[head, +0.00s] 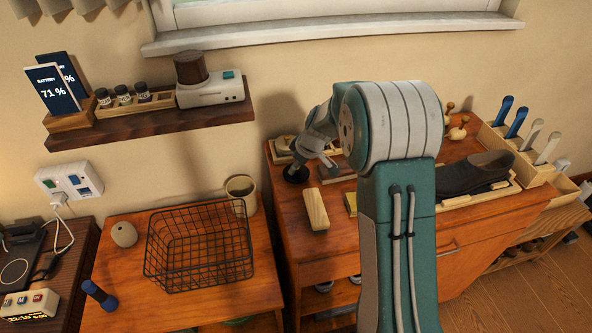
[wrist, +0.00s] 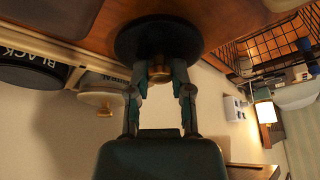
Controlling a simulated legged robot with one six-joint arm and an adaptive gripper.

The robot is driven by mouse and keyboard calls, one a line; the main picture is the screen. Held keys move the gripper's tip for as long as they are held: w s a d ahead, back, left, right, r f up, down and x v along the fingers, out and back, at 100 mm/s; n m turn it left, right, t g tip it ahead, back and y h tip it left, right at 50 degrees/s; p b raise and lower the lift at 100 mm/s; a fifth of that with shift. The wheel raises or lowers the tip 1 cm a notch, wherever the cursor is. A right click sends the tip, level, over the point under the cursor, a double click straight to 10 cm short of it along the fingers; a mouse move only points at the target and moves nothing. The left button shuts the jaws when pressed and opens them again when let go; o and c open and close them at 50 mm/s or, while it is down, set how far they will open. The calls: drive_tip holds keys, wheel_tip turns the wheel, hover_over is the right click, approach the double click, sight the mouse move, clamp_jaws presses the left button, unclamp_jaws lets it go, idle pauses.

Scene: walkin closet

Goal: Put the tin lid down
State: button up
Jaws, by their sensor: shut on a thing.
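The tin lid (wrist: 158,36) is a dark round disc with a brass knob (wrist: 160,72). My gripper (wrist: 161,80) is shut on this knob, with one finger on each side. In the head view the lid (head: 294,174) is a small black disc below my gripper (head: 303,163), over the back left of the wooden dresser top (head: 287,210). I cannot tell whether the lid touches the wood. In the wrist view a dark tin marked BLACK (wrist: 28,72) and a pale tin with a knobbed lid (wrist: 103,98) stand at the left.
A wooden block (head: 316,209) lies in front of the lid. A dark shoe (head: 473,173) and a brush rack (head: 522,143) are at the right. A wire basket (head: 200,247) and a beige cup (head: 241,192) stand on the lower table at the left. My arm hides the dresser's middle.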

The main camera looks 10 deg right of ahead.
drive_tip(key=shift+a+f, duration=0.3)
drive_tip(key=shift+f, duration=0.5)
drive_tip(key=shift+f, duration=0.1)
drive_tip(key=o, duration=0.8)
drive_tip(key=shift+d, duration=0.1)
drive_tip(key=shift+o, duration=0.2)
drive_tip(key=shift+d, duration=0.1)
drive_tip(key=s+d+r+m, duration=0.1)
drive_tip(key=s+r, duration=0.4)
drive_tip(key=r, duration=0.4)
drive_tip(key=s+r+m, duration=0.1)
drive_tip(key=s+r, duration=0.5)
drive_tip(key=r, duration=0.3)
drive_tip(key=s+r+m+t+h, duration=0.1)
drive_tip(key=s+m, duration=0.2)
drive_tip(key=s, duration=0.8)
drive_tip(key=s+a+r+m+t+h, duration=0.1)
drive_tip(key=s+m, duration=0.3)
drive_tip(key=s, duration=0.8)
drive_tip(key=shift+s+r+h, duration=0.15)
drive_tip(key=shift+r+h, duration=0.45)
drive_tip(key=shift+r, duration=0.15)
